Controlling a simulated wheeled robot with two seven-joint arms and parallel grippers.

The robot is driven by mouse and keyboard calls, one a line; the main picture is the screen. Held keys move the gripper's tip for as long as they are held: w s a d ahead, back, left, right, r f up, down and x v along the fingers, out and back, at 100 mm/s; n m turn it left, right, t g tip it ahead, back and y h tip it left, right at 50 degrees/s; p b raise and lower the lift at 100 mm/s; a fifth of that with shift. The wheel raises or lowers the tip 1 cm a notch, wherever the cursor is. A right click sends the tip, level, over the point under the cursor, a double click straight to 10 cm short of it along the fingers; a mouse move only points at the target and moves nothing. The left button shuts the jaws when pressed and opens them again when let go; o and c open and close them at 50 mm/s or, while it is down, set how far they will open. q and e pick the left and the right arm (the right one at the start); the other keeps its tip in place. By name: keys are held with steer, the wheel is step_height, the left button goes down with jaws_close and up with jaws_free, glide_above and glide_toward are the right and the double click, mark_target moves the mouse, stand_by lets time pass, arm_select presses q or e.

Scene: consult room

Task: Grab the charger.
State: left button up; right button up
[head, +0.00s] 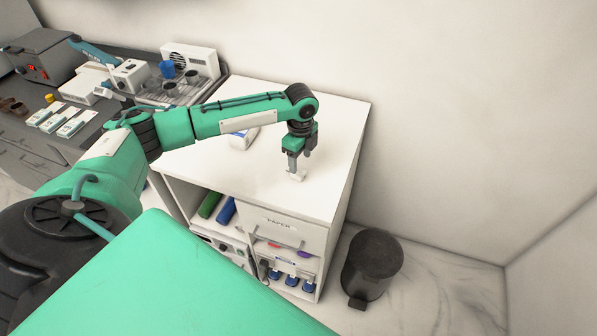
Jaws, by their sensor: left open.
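A small white block (298,176), which looks like the charger, lies on the white cabinet top (335,130), near its front right part. My left gripper (300,163) points down right over it, with the fingers apart. The fingertips are at or just above the block; I cannot tell if they touch it or stand around it. The gripper partly hides the block. My right gripper is not in view.
A white and blue item (243,138) lies behind my left forearm. A drawer labelled PAPER (285,228) is shut below the top. A dark bin (371,264) stands right of the cabinet. A cluttered grey counter (60,145) is at left.

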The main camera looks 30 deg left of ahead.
mark_target(301, 172)
arm_select(q)
steer(key=shift+f+p, duration=0.3)
step_height(301, 172, down, 4)
steer(key=shift+s+d+r+p, duration=0.15)
steer(key=shift+r+p, duration=0.05)
steer(key=shift+p, duration=0.6)
steer(key=shift+f, duration=0.45)
steer(key=c, duration=1.1)
